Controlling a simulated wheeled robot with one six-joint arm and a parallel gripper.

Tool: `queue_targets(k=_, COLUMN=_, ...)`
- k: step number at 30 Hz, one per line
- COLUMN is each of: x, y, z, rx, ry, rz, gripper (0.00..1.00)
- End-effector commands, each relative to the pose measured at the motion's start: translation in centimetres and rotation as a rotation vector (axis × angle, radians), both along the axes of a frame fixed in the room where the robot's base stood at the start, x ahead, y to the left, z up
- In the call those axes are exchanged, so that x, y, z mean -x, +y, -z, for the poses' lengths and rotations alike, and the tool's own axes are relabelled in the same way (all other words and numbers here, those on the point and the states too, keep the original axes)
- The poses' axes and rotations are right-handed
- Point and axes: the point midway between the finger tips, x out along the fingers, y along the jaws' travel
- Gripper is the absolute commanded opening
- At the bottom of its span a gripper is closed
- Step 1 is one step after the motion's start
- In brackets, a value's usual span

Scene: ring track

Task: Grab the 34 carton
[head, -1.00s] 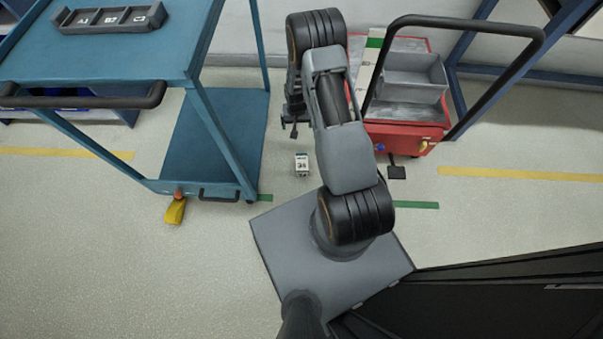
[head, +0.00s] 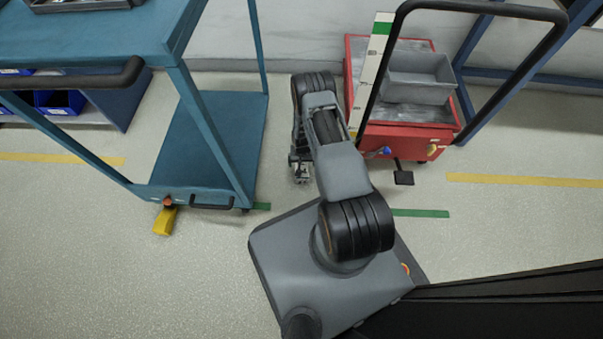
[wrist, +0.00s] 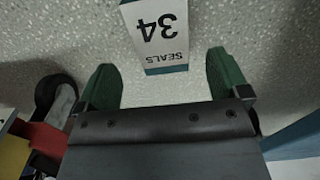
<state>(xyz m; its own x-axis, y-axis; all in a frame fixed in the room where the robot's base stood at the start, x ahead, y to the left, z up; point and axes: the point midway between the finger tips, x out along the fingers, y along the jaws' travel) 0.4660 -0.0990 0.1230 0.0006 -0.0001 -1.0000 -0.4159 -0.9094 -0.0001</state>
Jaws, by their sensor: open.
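The 34 carton (wrist: 156,32) is a small white box marked "34" and "SEALS" with a blue-green band along its edge. In the wrist view it is upside down at the top centre, on the speckled floor. My gripper (wrist: 167,75) is open and empty, its two green fingers apart. The carton lies just beyond the fingertips, roughly in line with the gap between them. In the head view my gripper (head: 299,172) is low near the floor, between the blue cart and the red cart, and mostly hides the carton.
A blue cart (head: 205,150) with a lower shelf stands on the left, with a yellow piece (head: 166,221) at its foot. A red cart (head: 402,140) carrying a grey bin (head: 419,78) stands on the right. Open floor lies between them.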

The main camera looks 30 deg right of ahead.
Motion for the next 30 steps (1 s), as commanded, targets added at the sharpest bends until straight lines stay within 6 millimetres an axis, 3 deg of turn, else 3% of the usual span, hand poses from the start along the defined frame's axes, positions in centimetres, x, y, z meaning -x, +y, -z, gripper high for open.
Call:
queue_targets(k=5, x=0.1, y=0.1, z=0.9, rx=0.0, ry=0.001, rz=0.0, gripper=0.94)
queue_targets(k=15, x=0.3, y=0.3, z=5.2, rx=0.0, ry=0.001, rz=0.0, gripper=0.94)
queue_targets(k=23, x=0.2, y=0.3, z=5.3, rx=0.0, ry=0.0, rz=0.0, gripper=0.94)
queue_targets(k=30, x=0.2, y=0.3, z=5.2, rx=0.0, ry=0.001, rz=0.0, gripper=0.72)
